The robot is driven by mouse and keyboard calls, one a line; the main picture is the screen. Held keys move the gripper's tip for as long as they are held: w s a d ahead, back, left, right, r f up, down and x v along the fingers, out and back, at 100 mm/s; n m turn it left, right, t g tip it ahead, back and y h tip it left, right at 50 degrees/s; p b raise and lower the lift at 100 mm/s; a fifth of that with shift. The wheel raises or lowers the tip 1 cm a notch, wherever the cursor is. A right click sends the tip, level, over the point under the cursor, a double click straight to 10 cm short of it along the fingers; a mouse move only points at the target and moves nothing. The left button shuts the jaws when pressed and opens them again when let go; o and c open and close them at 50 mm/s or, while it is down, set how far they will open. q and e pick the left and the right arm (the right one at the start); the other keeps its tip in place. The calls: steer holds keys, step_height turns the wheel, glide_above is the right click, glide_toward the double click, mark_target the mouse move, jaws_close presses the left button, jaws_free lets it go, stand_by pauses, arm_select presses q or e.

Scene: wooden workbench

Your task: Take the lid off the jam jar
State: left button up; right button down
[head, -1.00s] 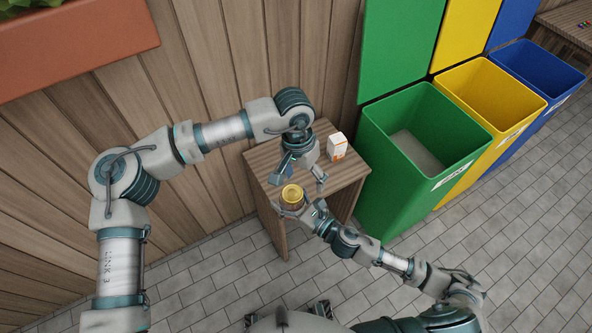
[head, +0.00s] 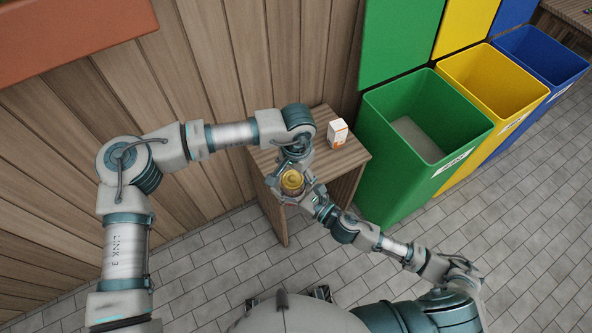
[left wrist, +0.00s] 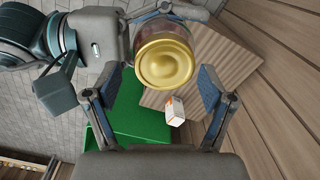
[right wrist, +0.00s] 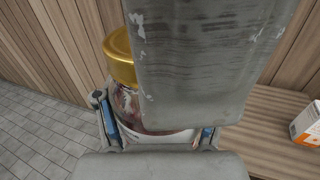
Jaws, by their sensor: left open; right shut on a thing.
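The jam jar (right wrist: 127,102) is clear with dark red contents and a gold lid (head: 291,179). The lid is on the jar and faces the camera in the left wrist view (left wrist: 163,62). My right gripper (right wrist: 155,128) is shut on the jar's body and holds it up near the small table's front. My left gripper (left wrist: 160,85) is open, its two fingers spread to either side of the lid, with no clear contact. In the head view my left gripper (head: 290,176) is right at the lid. A grey link of mine hides much of the jar in the right wrist view.
A white and orange carton (head: 338,133) stands on the small wooden table (head: 326,118). Green (head: 420,150), yellow (head: 492,85) and blue (head: 540,60) bins stand to the right. A wood-plank wall is behind the table, with free paved floor in front.

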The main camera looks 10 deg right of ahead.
arm_select(q)
steer(key=c, duration=1.2)
steer(key=n, duration=0.6)
steer(key=shift+c, duration=0.2)
steer(key=n, duration=0.5)
steer(key=shift+w+a, duration=0.15)
steer(key=shift+a, duration=0.05)
steer(key=n, duration=0.8)
steer(key=shift+a, duration=0.2)
steer(key=n, duration=0.2)
steer(key=shift+a+n, duration=0.1)
steer(key=shift+n, duration=0.3)
steer(key=n, duration=0.5)
steer(key=shift+a, duration=0.15)
steer(key=n, duration=0.2)
steer(key=shift+r+n, duration=0.1)
steer(key=shift+n, duration=0.3)
steer(key=n, duration=1)
steer(key=shift+s, duration=0.25)
steer(key=n, duration=0.5)
steer(key=shift+s, duration=0.1)
steer(key=n, duration=0.5)
steer(key=shift+d, duration=0.2)
steer(key=n, duration=0.5)
steer(key=shift+d, duration=0.1)
